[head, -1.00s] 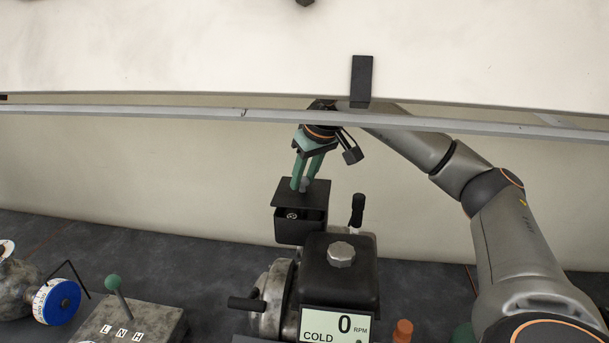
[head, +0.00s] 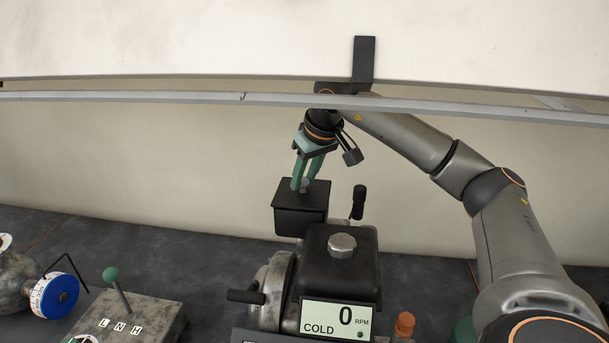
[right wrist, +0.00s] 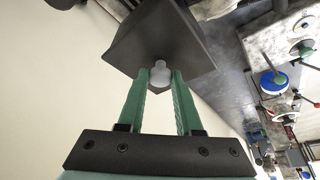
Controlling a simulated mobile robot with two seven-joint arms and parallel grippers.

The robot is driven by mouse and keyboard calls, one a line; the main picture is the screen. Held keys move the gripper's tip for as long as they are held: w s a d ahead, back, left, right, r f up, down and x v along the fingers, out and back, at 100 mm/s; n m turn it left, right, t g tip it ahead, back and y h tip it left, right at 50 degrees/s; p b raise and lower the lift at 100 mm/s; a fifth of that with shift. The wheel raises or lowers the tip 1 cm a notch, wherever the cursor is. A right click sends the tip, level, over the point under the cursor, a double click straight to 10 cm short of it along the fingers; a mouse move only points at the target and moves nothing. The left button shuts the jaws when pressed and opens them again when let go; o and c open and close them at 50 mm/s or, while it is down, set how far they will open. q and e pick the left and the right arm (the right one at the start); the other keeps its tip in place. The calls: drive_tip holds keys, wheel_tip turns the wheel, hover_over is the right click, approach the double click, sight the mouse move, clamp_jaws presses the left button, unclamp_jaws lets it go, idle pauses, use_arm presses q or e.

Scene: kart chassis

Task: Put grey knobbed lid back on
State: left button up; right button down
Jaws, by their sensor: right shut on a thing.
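The dark square lid (head: 317,199) lies level on top of the black box (head: 300,224) behind the engine, and no gap shows between them from here. Its small grey knob (head: 305,184) stands up in the middle. My right gripper (head: 303,185), with green fingers, comes down from above and is shut on the knob. In the right wrist view the knob (right wrist: 161,80) sits between the fingertips, with the lid (right wrist: 165,40) beyond it. The lid hides the inside of the box. My left gripper is not in view.
The engine's black tank with a silver cap (head: 342,243) and an upright black handle (head: 359,202) stand close to the box. A gear lever plate (head: 128,318) and a blue-faced dial (head: 60,295) are at left. A grey rail (head: 200,98) crosses above.

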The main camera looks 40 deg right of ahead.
drive_tip(key=shift+f, duration=0.15)
idle(0.6)
drive_tip(key=c, duration=0.5)
unclamp_jaws()
drive_tip(key=v, duration=1.2)
drive_tip(key=shift+r+p, duration=0.3)
drive_tip(key=shift+p, duration=0.15)
